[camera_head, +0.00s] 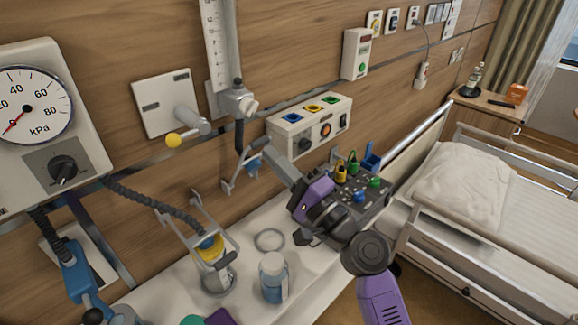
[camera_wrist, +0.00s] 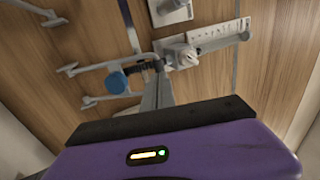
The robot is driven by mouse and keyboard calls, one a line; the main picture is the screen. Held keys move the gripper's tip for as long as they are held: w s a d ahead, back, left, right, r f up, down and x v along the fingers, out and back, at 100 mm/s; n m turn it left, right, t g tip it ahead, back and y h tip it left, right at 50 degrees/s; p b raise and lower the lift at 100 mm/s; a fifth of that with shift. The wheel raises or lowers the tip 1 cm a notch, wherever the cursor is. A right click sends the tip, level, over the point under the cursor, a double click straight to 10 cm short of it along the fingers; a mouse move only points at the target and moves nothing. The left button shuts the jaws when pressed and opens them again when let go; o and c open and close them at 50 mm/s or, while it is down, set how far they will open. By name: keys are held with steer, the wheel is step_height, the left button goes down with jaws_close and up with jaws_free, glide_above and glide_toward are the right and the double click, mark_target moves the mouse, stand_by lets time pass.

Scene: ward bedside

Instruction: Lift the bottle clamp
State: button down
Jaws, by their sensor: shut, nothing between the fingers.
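My gripper (camera_head: 268,152) reaches up and left from its purple body, its grey fingers together and empty. In the wrist view the closed fingers (camera_wrist: 158,88) point toward the wall. Close to the fingertips is a grey bracket (camera_head: 232,172) with thin arms and a blue part; it also shows left of the fingers in the wrist view (camera_wrist: 90,68). I cannot tell whether the fingers touch it. A glass jar (camera_head: 217,281) with a yellow band stands on the white surface, a grey wire frame (camera_head: 232,243) around its top. I cannot tell which of these is the bottle clamp.
A blue-labelled bottle (camera_head: 273,284) and a grey ring (camera_head: 269,240) share the white surface (camera_head: 165,300). A dark tray (camera_head: 376,205) with coloured pieces lies behind my wrist. A wall box (camera_head: 308,128), gauge (camera_head: 30,110) and ribbed hose (camera_head: 150,205) are nearby. A bed (camera_head: 480,240) stands right.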

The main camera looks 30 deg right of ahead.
steer(key=shift+w+a+r, duration=0.15)
steer(key=shift+w+r, duration=0.05)
steer(key=shift+w, duration=0.25)
step_height(320, 180, up, 4)
glide_above(254, 160)
steer(key=shift+f, duration=0.15)
steer(key=shift+r, duration=0.2)
